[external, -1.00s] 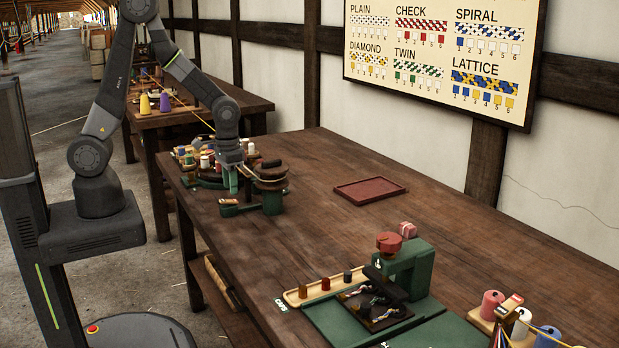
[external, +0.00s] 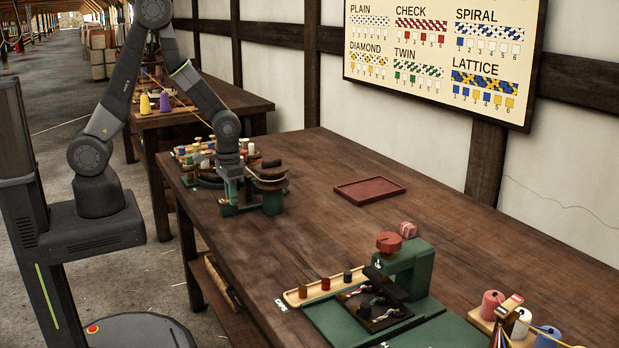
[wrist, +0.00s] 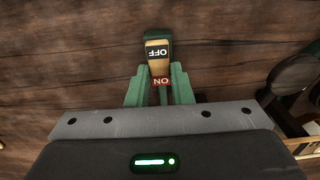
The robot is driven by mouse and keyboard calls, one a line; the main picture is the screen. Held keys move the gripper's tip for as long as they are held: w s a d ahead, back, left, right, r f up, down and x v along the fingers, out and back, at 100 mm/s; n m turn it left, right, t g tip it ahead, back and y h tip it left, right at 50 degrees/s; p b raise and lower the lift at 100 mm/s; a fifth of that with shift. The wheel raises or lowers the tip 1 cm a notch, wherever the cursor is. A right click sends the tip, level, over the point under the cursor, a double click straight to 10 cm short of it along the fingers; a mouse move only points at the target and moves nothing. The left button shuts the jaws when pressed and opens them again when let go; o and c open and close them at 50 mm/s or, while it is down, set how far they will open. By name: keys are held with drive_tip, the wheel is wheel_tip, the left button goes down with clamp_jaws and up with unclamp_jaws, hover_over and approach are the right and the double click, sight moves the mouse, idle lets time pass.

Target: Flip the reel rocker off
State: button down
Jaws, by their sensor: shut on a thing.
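The reel rocker (wrist: 158,58) shows in the wrist view in a small green housing. I cannot tell which end is pressed down. In the external view my gripper (external: 228,201) points down at the low green base beside the reel (external: 270,182), a green stand with dark round parts; the rocker is hidden there.
Several coloured bobbins (external: 200,150) stand close behind my gripper. A red tray (external: 369,190) lies on the clear middle of the wooden bench. A green press (external: 408,270) and a tray with pegs (external: 313,289) stand at the near end.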

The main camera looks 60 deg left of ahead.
drive_tip(key=shift+s+f+t+b, duration=0.2)
drive_tip(key=shift+t+b, duration=0.3)
drive_tip(key=shift+b, duration=0.7)
drive_tip(key=shift+s+t+b, duration=0.1)
drive_tip(key=shift+t+b, duration=0.5)
drive_tip(key=shift+b, duration=0.45)
drive_tip(key=t+b, duration=0.1)
drive_tip(key=b, duration=0.1)
drive_tip(key=t+b, duration=0.1)
drive_tip(key=b, duration=0.2)
drive_tip(key=shift+s, duration=0.3)
drive_tip(key=shift+s+r+t+b, duration=0.15)
drive_tip(key=shift+t+b, duration=0.35)
drive_tip(key=shift+b, duration=0.45)
drive_tip(key=shift+r, duration=0.1)
drive_tip(key=c, duration=1.3)
unclamp_jaws()
drive_tip(key=shift+r, duration=0.15)
